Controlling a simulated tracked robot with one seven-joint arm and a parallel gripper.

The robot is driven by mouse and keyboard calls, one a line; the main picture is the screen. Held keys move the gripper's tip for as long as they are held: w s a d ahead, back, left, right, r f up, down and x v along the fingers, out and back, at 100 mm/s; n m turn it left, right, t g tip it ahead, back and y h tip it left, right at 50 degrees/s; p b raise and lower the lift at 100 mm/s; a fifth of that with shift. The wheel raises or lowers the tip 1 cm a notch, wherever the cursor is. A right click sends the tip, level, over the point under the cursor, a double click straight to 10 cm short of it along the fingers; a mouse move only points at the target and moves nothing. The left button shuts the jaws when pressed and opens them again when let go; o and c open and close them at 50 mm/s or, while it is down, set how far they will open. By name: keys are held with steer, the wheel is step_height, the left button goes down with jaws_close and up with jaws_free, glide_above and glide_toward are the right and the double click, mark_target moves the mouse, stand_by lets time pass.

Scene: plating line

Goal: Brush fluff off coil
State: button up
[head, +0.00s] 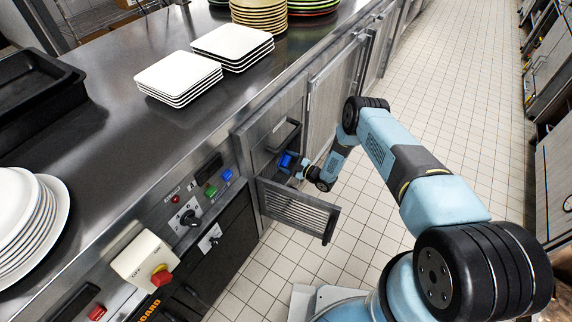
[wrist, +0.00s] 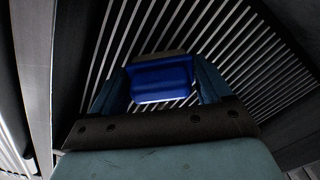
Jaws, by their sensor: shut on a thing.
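My gripper (head: 294,167) reaches into an open compartment in the counter front. It is shut on a blue block, which looks like the brush (head: 286,159). In the wrist view the brush (wrist: 163,84) sits between the two fingers, with a thin greyish-tan strip along its top edge. Beyond it, pale parallel slats or fins (wrist: 228,42) fan across dark gaps. I cannot tell whether these are the coil or the louvred panel. No fluff can be made out. The compartment's inside is mostly hidden in the head view.
A louvred door (head: 298,211) hangs open just below my gripper, its free edge over the tiled floor. A control panel with a red-knobbed box (head: 146,262) is to the left. White square plates (head: 179,77) stand on the counter (head: 120,125). The tiled aisle (head: 450,90) is clear.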

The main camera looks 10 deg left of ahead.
steer(key=shift+r, duration=0.8)
steer(key=shift+s+a, duration=0.3)
steer(key=shift+s, duration=0.45)
steer(key=shift+s+a, duration=0.25)
steer(key=shift+s, duration=0.5)
steer(key=shift+s+a, duration=0.4)
steer(key=shift+s, duration=0.35)
steer(key=shift+s+a, duration=0.35)
steer(key=shift+s, duration=0.35)
steer(key=shift+s+a+f, duration=0.1)
steer(key=shift+s+a, duration=0.15)
steer(key=shift+s, duration=0.5)
steer(key=shift+s+a, duration=0.25)
steer(key=shift+s, duration=0.45)
steer(key=shift+s+a, duration=0.4)
steer(key=shift+s, duration=0.3)
steer(key=shift+s+a, duration=0.35)
steer(key=shift+s, duration=0.35)
steer(key=shift+w+d+r, duration=0.25)
steer(key=shift+w+d, duration=0.2)
steer(key=shift+w, duration=0.55)
steer(key=shift+w+d+r, duration=0.2)
steer(key=shift+w+d, duration=0.25)
steer(key=shift+w, duration=0.6)
steer(key=shift+w+d+r, duration=0.25)
steer(key=shift+w+d, duration=0.2)
steer(key=shift+w, duration=0.55)
